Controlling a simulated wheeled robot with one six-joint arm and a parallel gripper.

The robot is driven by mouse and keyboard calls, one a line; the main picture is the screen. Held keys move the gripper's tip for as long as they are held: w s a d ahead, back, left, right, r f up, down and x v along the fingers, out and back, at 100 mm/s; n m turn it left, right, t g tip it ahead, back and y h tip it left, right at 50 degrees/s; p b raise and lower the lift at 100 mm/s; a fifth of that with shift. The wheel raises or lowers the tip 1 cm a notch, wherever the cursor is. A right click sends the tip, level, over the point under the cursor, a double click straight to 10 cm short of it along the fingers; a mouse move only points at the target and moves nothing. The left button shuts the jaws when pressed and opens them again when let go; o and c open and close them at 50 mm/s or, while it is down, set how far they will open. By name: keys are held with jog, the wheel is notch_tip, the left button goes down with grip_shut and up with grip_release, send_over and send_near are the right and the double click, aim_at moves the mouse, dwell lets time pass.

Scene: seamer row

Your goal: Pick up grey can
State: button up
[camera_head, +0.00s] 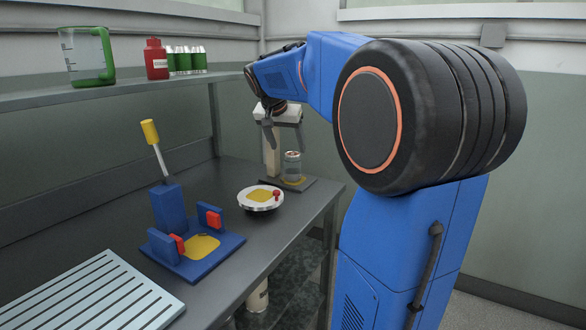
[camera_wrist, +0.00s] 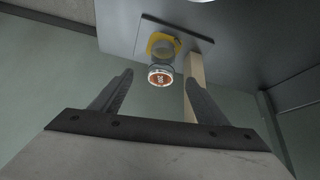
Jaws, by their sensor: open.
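The grey can (camera_head: 292,167) stands upright on a dark base plate with a yellow patch near the far right end of the bench.
A beige post (camera_head: 271,153) stands beside the can. A slatted tray (camera_head: 90,297) lies in front. A shelf (camera_head: 130,92) holds a jug, a red bottle and green cans.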

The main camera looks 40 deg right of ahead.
aim_at(291, 158)
jog(key=x, duration=0.8)
jog(key=shift+f, duration=0.2)
jog(key=shift+a+f+x, duration=0.1)
jog(key=shift+a+x, duration=0.05)
jog(key=shift+x, duration=0.75)
jog(key=shift+a+f+x, duration=0.1)
jog(key=shift+a+x, duration=0.05)
jog(key=shift+x, duration=0.7)
jog(key=shift+a+f+x, duration=0.1)
jog(key=shift+a+x, duration=0.05)
jog(key=shift+x, duration=0.75)
jog(key=shift+r, duration=0.1)
jog(key=c, duration=1.2)
jog(key=shift+r, duration=0.1)
